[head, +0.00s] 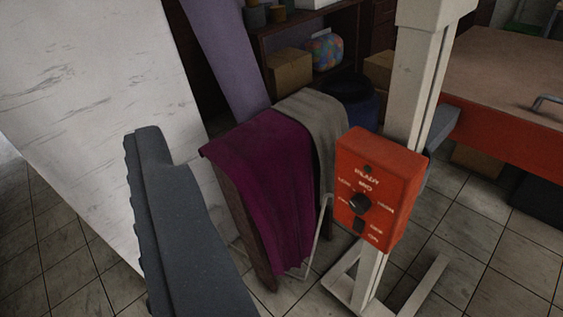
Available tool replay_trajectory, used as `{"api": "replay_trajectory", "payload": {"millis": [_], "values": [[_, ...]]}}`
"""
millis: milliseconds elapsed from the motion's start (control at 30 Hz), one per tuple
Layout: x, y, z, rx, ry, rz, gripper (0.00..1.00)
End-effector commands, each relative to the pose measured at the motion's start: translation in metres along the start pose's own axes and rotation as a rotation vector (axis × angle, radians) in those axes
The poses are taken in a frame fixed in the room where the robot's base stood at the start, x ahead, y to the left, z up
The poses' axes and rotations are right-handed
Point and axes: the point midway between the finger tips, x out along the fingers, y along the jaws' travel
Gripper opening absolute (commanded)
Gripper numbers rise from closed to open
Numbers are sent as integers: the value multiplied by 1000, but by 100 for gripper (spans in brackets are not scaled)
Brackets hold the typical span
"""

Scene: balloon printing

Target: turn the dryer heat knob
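An orange-red control box (377,180) is mounted on a pale upright post (416,75) right of centre. A round black knob (359,204) sits on its front face, with white lettering around it, including "MID" above. I cannot make out a second finger clearly; a grey part shows behind the box and post.
A rack (229,195) draped with magenta and grey cloths stands left of the box. A white panel (95,90) leans at left. A red-sided table (512,150) is at right. Shelves with boxes stand behind. Tiled floor is open at lower right.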

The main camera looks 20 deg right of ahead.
Motion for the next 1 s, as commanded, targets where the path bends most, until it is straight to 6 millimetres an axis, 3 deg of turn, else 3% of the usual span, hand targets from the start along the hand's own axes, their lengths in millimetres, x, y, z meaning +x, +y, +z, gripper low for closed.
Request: {"api": "replay_trajectory", "payload": {"millis": [33,100,267,500,767,1000], "values": [[23,-2,1,27,26,-8,59],[49,-1,-1,63,75,-7,59],[104,11,5,142,177,35,59],[175,50,42,243,296,193,59],[226,110,127,295,354,470,59],[234,166,231,267,352,792,59]]}}
